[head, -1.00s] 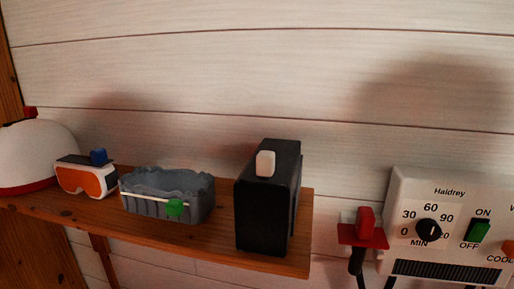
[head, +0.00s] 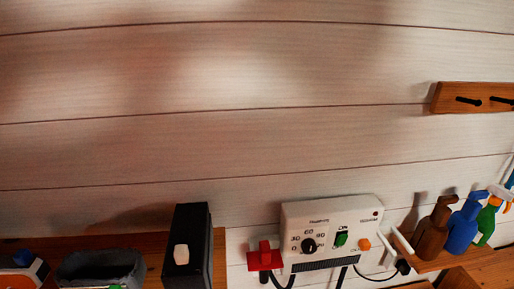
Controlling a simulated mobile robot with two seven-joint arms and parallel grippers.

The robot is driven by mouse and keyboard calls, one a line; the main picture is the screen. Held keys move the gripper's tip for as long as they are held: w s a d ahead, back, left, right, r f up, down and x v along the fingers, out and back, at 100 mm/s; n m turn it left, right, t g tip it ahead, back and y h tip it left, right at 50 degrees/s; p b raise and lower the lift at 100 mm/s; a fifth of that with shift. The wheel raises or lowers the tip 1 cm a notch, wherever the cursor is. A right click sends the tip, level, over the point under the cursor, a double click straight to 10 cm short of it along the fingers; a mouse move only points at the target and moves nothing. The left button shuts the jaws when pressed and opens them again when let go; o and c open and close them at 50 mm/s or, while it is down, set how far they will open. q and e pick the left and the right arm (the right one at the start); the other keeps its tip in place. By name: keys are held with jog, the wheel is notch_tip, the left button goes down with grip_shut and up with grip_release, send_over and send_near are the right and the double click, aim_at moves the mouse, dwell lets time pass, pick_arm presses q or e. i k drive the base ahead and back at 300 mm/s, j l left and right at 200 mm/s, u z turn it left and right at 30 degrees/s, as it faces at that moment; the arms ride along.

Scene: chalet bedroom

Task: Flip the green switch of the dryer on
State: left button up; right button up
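The dryer (head: 332,215) is a white box on the plank wall, low and right of centre in the head view. Its green switch (head: 341,239) sits on the front face, between a black timer dial (head: 308,245) and an orange knob (head: 364,244). The switch is too small here to tell which way it is tipped. Neither of my grippers shows in the view.
A wooden shelf (head: 219,262) at lower left holds a black box (head: 190,250), a grey bin (head: 100,268) and goggles. A red plug-like piece (head: 264,257) is left of the dryer. Several spray bottles (head: 461,228) stand on a right shelf. A peg rail (head: 474,98) hangs above.

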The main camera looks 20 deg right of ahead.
aim_at(342, 239)
jog(key=z, duration=1.15)
